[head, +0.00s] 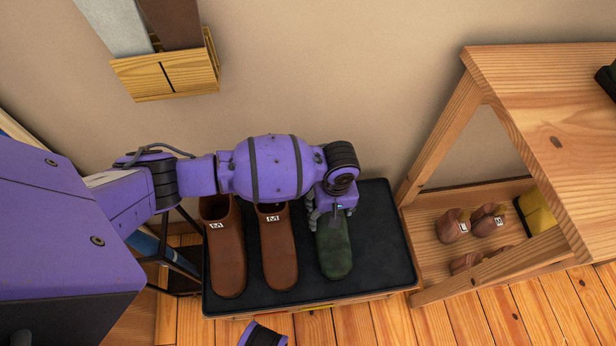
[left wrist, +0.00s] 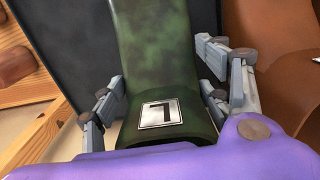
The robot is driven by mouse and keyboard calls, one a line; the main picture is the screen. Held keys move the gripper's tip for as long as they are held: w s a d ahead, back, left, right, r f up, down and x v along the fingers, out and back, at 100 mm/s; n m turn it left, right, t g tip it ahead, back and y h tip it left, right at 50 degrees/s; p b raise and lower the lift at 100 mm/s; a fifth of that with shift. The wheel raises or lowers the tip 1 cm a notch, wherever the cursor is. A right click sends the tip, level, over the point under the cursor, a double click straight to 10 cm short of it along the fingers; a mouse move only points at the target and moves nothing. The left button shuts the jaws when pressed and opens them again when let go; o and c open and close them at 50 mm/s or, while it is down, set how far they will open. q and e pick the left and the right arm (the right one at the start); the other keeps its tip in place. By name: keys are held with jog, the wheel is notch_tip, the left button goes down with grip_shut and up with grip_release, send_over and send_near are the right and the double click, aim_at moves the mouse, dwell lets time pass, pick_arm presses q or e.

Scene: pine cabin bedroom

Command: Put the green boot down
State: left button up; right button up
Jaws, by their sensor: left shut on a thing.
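The green boot (head: 334,252) is at the dark mat (head: 382,245), to the right of two brown boots (head: 228,262) (head: 278,250), toe towards the front. My left gripper (head: 330,208) is shut on its upper part. In the left wrist view the green boot (left wrist: 158,55) lies between the two fingers (left wrist: 165,100), with a white label bearing a black letter near its top. I cannot tell whether its sole touches the mat. My right gripper is not in view.
Right of the mat is a pine table (head: 550,100) with a lower shelf (head: 440,262) holding small brown shoes (head: 488,220) and a yellow thing (head: 540,212). A wooden wall holder (head: 165,75) hangs above left. The mat's right part is bare.

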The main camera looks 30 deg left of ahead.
pick_arm(q)
jog(key=shift+w+f, duration=0.2)
jog(key=shift+f, duration=0.25)
jog(key=shift+d+r, duration=0.1)
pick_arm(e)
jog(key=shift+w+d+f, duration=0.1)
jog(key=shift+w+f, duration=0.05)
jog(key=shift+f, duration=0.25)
pick_arm(q)
jog(key=o, duration=2.1)
jog(key=shift+o, duration=0.2)
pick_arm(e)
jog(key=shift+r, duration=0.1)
pick_arm(q)
notch_tip(320, 180, up, 11)
jog(key=p, duration=0.4)
jog(key=shift+r+p, duration=0.4)
jog(key=shift+r, duration=0.1)
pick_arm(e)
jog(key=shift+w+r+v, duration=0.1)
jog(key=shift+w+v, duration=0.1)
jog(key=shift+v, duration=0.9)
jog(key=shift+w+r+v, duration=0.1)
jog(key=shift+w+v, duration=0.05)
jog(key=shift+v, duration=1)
